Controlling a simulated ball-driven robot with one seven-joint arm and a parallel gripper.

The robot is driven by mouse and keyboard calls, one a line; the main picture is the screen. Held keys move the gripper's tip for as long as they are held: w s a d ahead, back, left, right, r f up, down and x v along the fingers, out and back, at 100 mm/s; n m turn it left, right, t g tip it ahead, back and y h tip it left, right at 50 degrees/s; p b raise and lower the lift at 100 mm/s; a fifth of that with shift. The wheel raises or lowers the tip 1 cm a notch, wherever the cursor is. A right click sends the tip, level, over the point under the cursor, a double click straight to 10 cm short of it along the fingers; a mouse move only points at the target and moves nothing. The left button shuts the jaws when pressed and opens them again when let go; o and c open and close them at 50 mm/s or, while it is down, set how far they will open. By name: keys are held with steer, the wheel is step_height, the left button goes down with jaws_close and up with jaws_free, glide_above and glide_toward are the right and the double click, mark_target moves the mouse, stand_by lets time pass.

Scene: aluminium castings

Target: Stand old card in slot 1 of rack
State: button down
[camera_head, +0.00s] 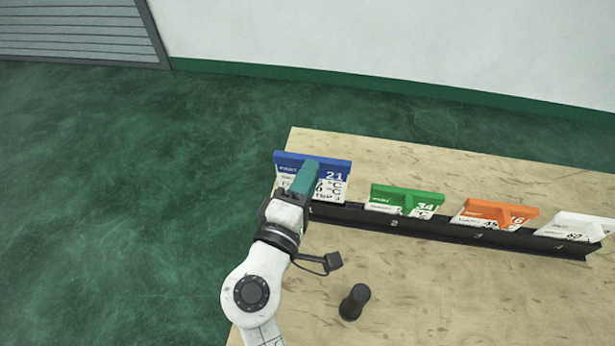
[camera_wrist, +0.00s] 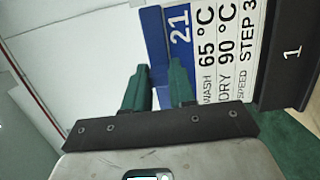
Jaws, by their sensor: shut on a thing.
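The blue-topped card marked 21 (camera_head: 337,170) is upright at the left end of the black rack (camera_head: 350,216), by slot 1. My gripper (camera_head: 308,166), with teal fingers, is shut on this card near its top and covers part of its face. The card shows more of its printed face than the other cards and stands higher. In the wrist view, the card (camera_wrist: 208,50) reads 65 °C, 90 °C and STEP 3, and its lower edge is close to the rack (camera_wrist: 288,60) by the label 1. I cannot tell whether its lower edge is inside the slot.
A green card (camera_head: 405,198) stands at slot 2, an orange card (camera_head: 490,215) at slot 3 and a white card (camera_head: 575,228) at slot 4. A dark cylindrical object (camera_head: 354,302) is on the wooden table (camera_head: 450,300) in front. The table behind the rack is clear.

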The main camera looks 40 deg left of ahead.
steer(key=shift+f+b, duration=2.85)
steer(key=c, duration=0.9)
jaws_free()
steer(key=shift+o, duration=0.2)
steer(key=b+v, duration=0.1)
steer(key=v, duration=0.9)
steer(key=shift+s, duration=0.4)
steer(key=shift+d+r, duration=0.15)
